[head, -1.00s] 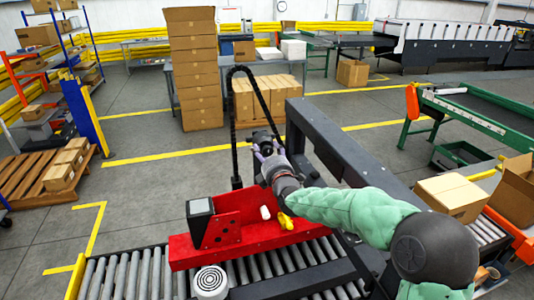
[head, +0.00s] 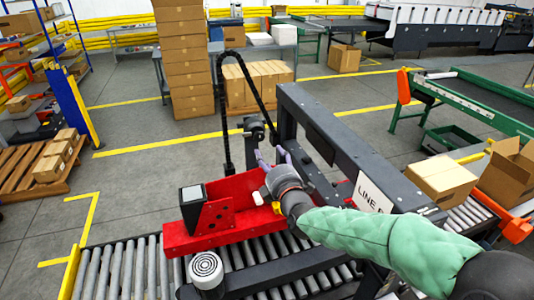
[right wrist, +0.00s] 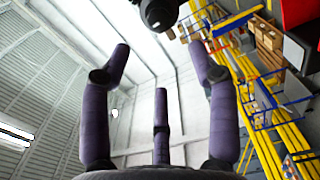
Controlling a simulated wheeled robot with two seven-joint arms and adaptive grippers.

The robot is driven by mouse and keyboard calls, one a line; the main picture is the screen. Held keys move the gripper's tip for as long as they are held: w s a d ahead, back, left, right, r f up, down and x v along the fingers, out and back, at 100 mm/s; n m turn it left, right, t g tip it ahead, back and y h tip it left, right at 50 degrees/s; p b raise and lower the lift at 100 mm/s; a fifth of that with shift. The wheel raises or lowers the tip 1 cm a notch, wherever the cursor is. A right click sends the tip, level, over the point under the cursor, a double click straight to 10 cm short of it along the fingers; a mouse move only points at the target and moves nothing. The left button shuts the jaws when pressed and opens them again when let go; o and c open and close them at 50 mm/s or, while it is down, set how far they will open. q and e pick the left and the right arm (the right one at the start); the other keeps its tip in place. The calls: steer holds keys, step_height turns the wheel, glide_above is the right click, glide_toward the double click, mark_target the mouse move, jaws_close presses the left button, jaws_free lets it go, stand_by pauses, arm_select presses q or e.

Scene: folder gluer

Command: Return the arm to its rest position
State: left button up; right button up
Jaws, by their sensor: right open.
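My right arm, in a green padded sleeve, comes in from the lower right in the head view. Its gripper (head: 272,156) is over the far side of the red machine bed (head: 228,228), just below a dark round fitting (head: 254,127). In the right wrist view its purple fingers (right wrist: 160,65) are spread, with nothing between them. A dark round part (right wrist: 158,14) shows beyond the fingertips there. My left gripper is not in view.
A dark beam (head: 345,150) runs close to the right of my gripper. A black hooped cable guide (head: 222,110) stands behind it. A roller conveyor (head: 130,270) lies in front. A carton (head: 440,180) sits at right. Open floor lies at left.

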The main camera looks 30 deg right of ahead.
steer(key=shift+s+a, duration=0.1)
steer(key=shift+s, duration=0.1)
steer(key=shift+f, duration=0.1)
stand_by(0.4)
steer(key=s+a+f+m+g+y+b, duration=0.15)
steer(key=a+f+m+g+y, duration=0.35)
steer(key=f, duration=1.3)
steer(key=a+f+m+g+b, duration=0.35)
steer(key=a+f, duration=0.45)
steer(key=f, duration=1.1)
steer(key=s+a+f+m+g+y+b, duration=0.1)
steer(key=s+a+f+m+g, duration=0.3)
steer(key=s+f, duration=0.6)
steer(key=s+a+f+m+g+y+b, duration=0.2)
steer(key=s+a+f+m+g, duration=0.2)
steer(key=s+a+f, duration=0.4)
steer(key=s+f+m, duration=0.1)
steer(key=s+f, duration=0.2)
steer(key=f, duration=0.3)
steer(key=shift+s+a+f+g, duration=0.15)
steer(key=shift+a+f+g, duration=0.1)
steer(key=shift+g, duration=0.1)
steer(key=shift+m, duration=0.25)
